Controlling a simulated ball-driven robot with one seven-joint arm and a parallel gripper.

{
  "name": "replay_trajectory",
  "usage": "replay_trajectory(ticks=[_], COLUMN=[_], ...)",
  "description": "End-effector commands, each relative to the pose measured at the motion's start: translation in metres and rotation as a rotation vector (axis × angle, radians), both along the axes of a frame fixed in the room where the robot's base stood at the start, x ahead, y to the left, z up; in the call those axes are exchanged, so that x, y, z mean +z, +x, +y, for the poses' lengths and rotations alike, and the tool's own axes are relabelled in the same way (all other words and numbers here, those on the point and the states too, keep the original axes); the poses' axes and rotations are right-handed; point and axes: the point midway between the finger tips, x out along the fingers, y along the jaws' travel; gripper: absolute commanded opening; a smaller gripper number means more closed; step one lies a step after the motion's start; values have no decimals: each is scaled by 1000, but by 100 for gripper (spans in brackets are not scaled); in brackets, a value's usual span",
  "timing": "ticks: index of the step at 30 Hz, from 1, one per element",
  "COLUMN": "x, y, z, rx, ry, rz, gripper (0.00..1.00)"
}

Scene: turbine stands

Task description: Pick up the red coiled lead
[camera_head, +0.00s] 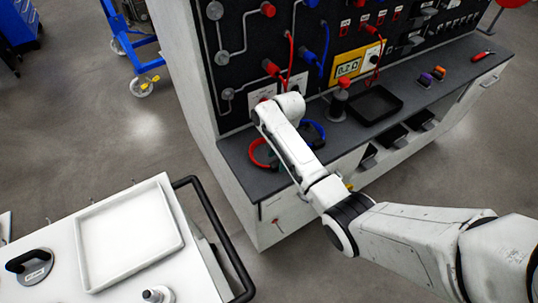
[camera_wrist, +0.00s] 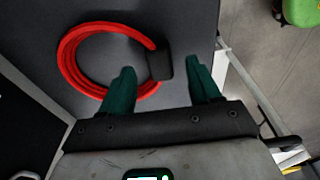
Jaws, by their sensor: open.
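The red coiled lead (camera_wrist: 66,58) lies on the dark bench top in the wrist view, with a black block-shaped end (camera_wrist: 159,65) at the right of the coil. My gripper (camera_wrist: 162,77) is open, its two dark green fingers spread. The black end lies between the fingertips in the picture. The left finger overlaps the lower part of the coil; I cannot tell whether it touches. In the head view the red lead (camera_head: 254,154) shows beside my arm, near the bench's left end, partly hidden by the arm.
A blue coiled lead (camera_head: 318,132) lies just right of my arm. A black tray (camera_head: 376,104) and a red-topped fixture (camera_head: 338,103) stand farther right on the bench. The upright panel with plugged leads rises behind. A white cart (camera_head: 130,235) stands at lower left.

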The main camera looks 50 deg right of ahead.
Motion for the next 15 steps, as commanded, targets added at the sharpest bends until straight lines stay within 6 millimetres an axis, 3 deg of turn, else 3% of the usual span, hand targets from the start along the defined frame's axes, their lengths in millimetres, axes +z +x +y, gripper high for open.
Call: replay_trajectory(ticks=[6,13,15], x=[-20,-21,-21], y=[1,1,1], z=[2,2,2], rx=[0,0,0], ry=[0,0,0], rz=[0,-1,-1], gripper=[62,62,55])
